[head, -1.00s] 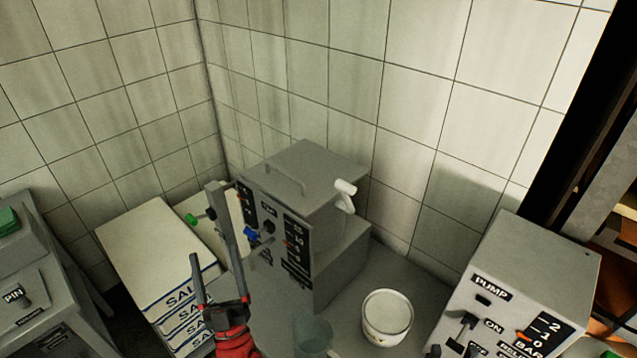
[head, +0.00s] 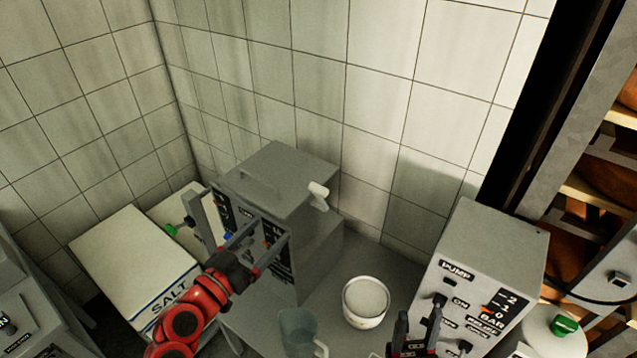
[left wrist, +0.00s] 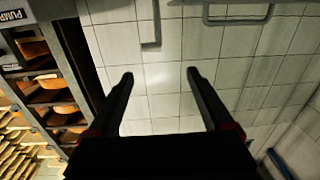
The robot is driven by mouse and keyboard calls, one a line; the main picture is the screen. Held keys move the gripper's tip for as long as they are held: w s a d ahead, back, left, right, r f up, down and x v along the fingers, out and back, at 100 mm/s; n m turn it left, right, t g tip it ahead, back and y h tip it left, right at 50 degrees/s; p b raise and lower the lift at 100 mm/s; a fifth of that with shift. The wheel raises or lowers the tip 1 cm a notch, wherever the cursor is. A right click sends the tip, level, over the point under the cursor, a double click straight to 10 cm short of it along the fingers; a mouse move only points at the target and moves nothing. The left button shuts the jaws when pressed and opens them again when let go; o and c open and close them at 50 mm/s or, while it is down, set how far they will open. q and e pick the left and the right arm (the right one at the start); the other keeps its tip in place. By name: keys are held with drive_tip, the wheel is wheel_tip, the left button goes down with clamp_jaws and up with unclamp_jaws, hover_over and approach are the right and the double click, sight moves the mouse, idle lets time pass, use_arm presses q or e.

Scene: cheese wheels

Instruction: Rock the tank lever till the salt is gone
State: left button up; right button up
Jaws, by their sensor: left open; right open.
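The grey tank box (head: 275,175) stands against the tiled wall, with a lid handle and a dark labelled front panel. A green-ended lever (head: 171,230) is beside its left side, and a white handle (head: 318,190) is at its upper right. I cannot tell which is the tank lever. My left gripper (head: 273,231) is open in front of the panel, covering part of it; contact cannot be judged. Its open, empty fingers also show in the left wrist view (left wrist: 158,77). My right gripper (head: 415,322) is open at the bottom edge, in front of the pump box. Salt inside the tank is not visible.
A white tub (head: 366,321) with pale contents and a clear jug (head: 297,330) stand on the grey counter (head: 335,275). The pump box (head: 480,260) and cheese shelves (head: 585,190) are at right.

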use_arm(q)
drive_tip(key=m+b, duration=0.1)
drive_tip(key=b, duration=1.5)
approach(316, 191)
drive_tip(key=x, duration=0.5)
drive_tip(key=shift+g+h, duration=0.3)
drive_tip(key=p+x, duration=0.2)
drive_tip(key=x, duration=0.2)
drive_tip(key=shift+w+d, duration=0.1)
drive_tip(key=shift+w, duration=0.1)
drive_tip(key=shift+w+d+r+p, duration=0.1)
drive_tip(key=shift+w+d+p, duration=0.05)
drive_tip(key=shift+w+p, duration=0.15)
drive_tip(key=shift+w+d+f, duration=0.2)
drive_tip(key=shift+w+d, duration=0.1)
drive_tip(key=shift+w, duration=0.1)
clamp_jaws()
